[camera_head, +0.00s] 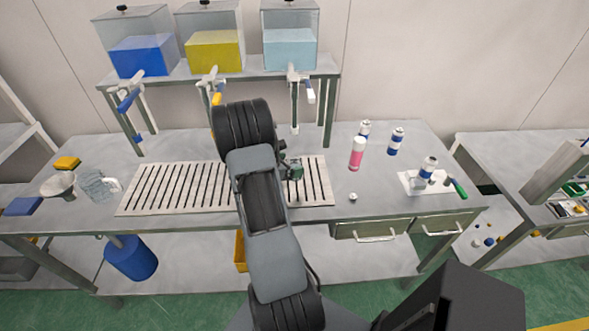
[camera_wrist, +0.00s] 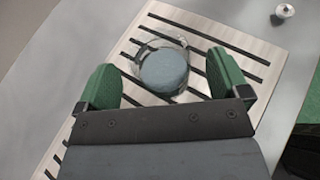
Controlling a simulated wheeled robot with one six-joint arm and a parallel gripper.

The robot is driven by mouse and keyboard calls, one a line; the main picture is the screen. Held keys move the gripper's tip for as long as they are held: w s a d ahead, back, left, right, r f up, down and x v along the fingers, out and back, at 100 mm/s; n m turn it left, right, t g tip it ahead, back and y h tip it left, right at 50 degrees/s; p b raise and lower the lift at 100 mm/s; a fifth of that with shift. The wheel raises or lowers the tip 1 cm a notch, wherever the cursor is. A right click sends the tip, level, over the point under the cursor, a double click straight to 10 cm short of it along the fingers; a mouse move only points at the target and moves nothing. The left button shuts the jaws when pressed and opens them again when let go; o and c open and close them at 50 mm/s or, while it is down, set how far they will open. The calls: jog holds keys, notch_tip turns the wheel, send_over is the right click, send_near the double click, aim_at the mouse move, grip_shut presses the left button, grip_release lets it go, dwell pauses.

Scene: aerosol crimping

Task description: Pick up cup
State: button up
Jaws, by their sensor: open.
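The cup (camera_wrist: 163,66) is a clear round vessel with a blue-grey disc or content inside. It stands on the slotted metal grate (camera_wrist: 255,70) in the wrist view. My gripper (camera_wrist: 160,60) is open, with one green finger on each side of the cup; I cannot tell whether either finger touches it. In the head view my gripper (camera_head: 293,169) is low over the right part of the grate (camera_head: 135,205), and the cup there is hidden or too small to make out.
A clear measuring jug (camera_head: 98,186) and a funnel (camera_head: 58,186) stand at left. Tanks of blue (camera_head: 142,58), yellow (camera_head: 215,52) and pale-blue liquid (camera_head: 290,48) sit on a shelf with taps. At right are a pink can (camera_head: 357,154), blue-white cans (camera_head: 396,142) and a small metal piece (camera_head: 353,196).

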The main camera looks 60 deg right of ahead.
jog(key=shift+x, duration=1.35)
jog(key=c, duration=1.1)
